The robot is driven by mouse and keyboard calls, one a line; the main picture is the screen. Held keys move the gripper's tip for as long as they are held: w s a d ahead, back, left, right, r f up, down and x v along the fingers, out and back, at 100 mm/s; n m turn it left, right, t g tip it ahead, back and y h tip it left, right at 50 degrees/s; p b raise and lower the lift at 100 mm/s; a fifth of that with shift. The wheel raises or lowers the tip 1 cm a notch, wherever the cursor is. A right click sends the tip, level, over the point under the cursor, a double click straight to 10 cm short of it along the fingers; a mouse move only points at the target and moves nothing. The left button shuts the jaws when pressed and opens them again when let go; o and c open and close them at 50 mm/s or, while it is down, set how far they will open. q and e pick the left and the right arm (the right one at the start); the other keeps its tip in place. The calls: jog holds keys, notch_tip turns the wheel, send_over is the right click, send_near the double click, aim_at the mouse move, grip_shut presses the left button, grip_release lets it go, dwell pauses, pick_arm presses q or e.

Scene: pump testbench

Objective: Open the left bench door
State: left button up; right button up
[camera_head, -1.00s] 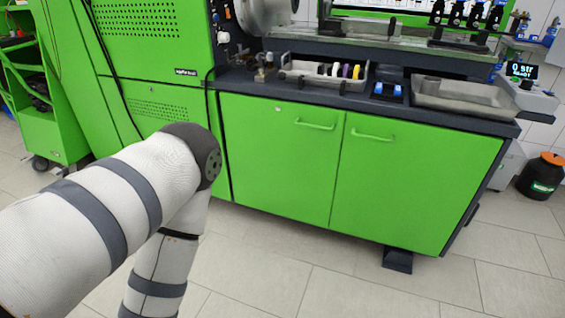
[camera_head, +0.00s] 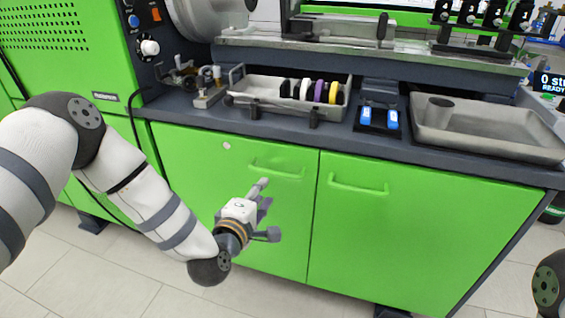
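The left bench door (camera_head: 285,235) is a flat green panel and is closed, flush with the right bench door (camera_head: 405,235). Its green bar handle (camera_head: 277,173) runs across near the top right of the panel. My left gripper (camera_head: 270,208) is in front of the left door, a little below and left of the handle in the picture. Its fingers are spread, with nothing between them. It appears apart from the handle; the exact depth gap is hard to judge. My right gripper is out of view.
The dark bench top juts over the doors. It carries a metal tray with several coloured discs (camera_head: 290,95), blue-topped items (camera_head: 378,116) and a steel basin (camera_head: 485,130). A green cabinet (camera_head: 70,60) stands left. Tiled floor (camera_head: 120,265) lies in front.

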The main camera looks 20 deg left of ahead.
aim_at(276, 174)
pick_arm(q)
jog(key=b+x, duration=0.2)
jog(key=x, duration=0.8)
jog(key=shift+w, duration=0.4)
grip_shut()
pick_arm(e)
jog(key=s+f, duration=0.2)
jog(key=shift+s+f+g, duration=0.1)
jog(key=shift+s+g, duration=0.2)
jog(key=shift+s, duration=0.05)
